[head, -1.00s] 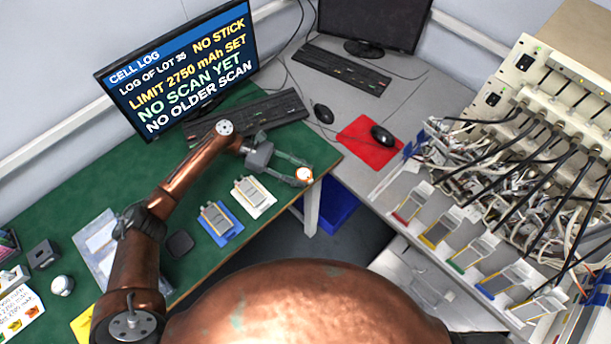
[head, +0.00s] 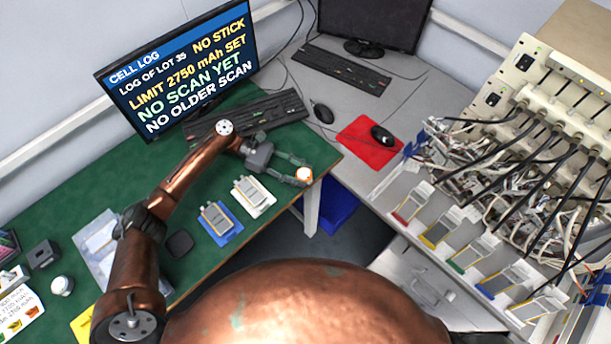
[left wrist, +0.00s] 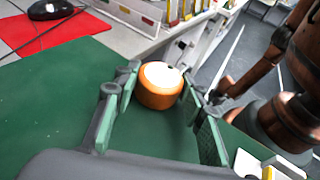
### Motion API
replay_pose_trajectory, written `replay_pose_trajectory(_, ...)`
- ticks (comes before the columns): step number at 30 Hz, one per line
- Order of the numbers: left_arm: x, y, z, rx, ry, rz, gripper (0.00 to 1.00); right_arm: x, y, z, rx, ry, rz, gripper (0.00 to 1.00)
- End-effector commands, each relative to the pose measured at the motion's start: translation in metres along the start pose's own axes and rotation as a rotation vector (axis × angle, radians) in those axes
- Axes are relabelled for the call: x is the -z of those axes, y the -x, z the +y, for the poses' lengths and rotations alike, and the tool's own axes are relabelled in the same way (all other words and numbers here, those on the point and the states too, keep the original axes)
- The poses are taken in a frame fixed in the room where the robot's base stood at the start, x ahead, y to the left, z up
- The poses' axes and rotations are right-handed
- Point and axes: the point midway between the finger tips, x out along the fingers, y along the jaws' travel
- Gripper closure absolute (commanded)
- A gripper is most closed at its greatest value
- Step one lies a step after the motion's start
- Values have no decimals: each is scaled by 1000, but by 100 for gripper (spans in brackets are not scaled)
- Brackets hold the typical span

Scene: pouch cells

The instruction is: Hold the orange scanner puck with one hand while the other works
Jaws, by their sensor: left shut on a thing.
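The orange scanner puck (head: 304,174) is a small round disc with a bright white top, near the right corner of the green table (head: 200,262). It also shows in the left wrist view (left wrist: 160,95), where it sits between the finger pads. My left gripper (head: 299,172) is shut on the puck, with a finger on each side of it. Whether the puck touches the tabletop is hard to tell. My right gripper is not in view.
A white cell tray (head: 267,206) and a blue cell tray (head: 232,235) lie on the green table near my left arm. A keyboard (head: 285,108) and a monitor reading "NO SCAN YET" (head: 250,60) stand behind. A cabled rack (head: 530,65) fills the right side.

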Motion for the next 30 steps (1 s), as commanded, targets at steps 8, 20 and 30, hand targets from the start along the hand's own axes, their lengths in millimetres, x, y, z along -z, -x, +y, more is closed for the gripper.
replay_pose_trajectory(8,0,0,0,0,0,0,76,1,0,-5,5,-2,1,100)
replay_pose_trajectory(20,0,0,0,0,0,-1,76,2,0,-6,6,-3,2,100)
replay_pose_trajectory(30,0,0,0,0,0,-1,76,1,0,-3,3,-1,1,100)
